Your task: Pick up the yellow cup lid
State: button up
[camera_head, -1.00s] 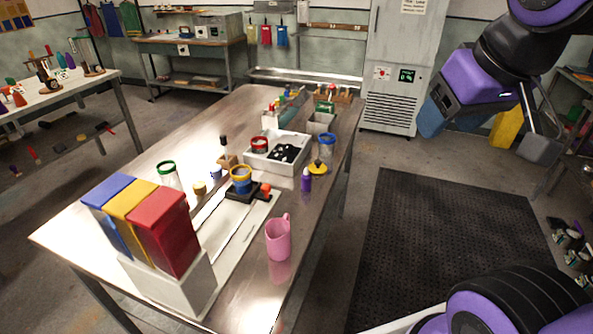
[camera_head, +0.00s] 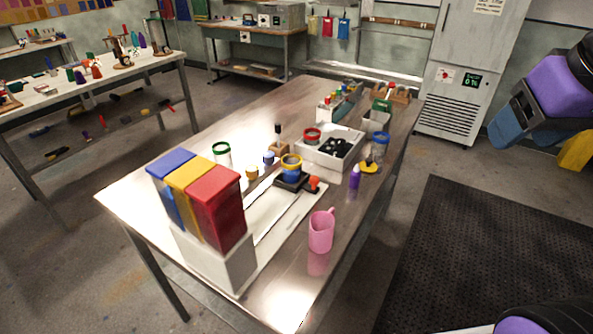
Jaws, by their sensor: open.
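A flat yellow disc (camera_head: 370,168), which looks like the yellow cup lid, lies on the steel table (camera_head: 225,140) near its right edge. It has a small dark knob or mark on top. A clear cup with a blue rim (camera_head: 380,146) stands just behind it, and a purple bottle (camera_head: 354,177) stands to its front left. My gripper (camera_head: 545,125) is open at the upper right, apart from the table and with no object seen in it. Its right side is cut off by the picture edge.
A pink mug (camera_head: 321,231) stands near the table's right edge. Blue, yellow and red bins (camera_head: 216,208) stand at the front left. A white tray (camera_head: 327,158) and a yellow-rimmed cup (camera_head: 291,163) are left of the disc. A dark floor mat (camera_head: 480,250) is clear.

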aim_at(368, 166)
jog(key=i+l+u, duration=0.1)
jog(key=l, duration=0.35)
jog(key=i+l+u, duration=0.1)
jog(key=l, duration=0.4)
jog(key=l+u, duration=0.1)
jog(key=l, duration=0.4)
jog(key=i+l+u, duration=0.1)
jog(key=i+l, duration=0.15)
jog(key=i+l+u, duration=0.15)
jog(key=i+l, duration=0.15)
jog(key=l, duration=0.2)
jog(key=i+l+u, duration=0.1)
jog(key=l, duration=0.3)
jog(key=i, duration=0.1)
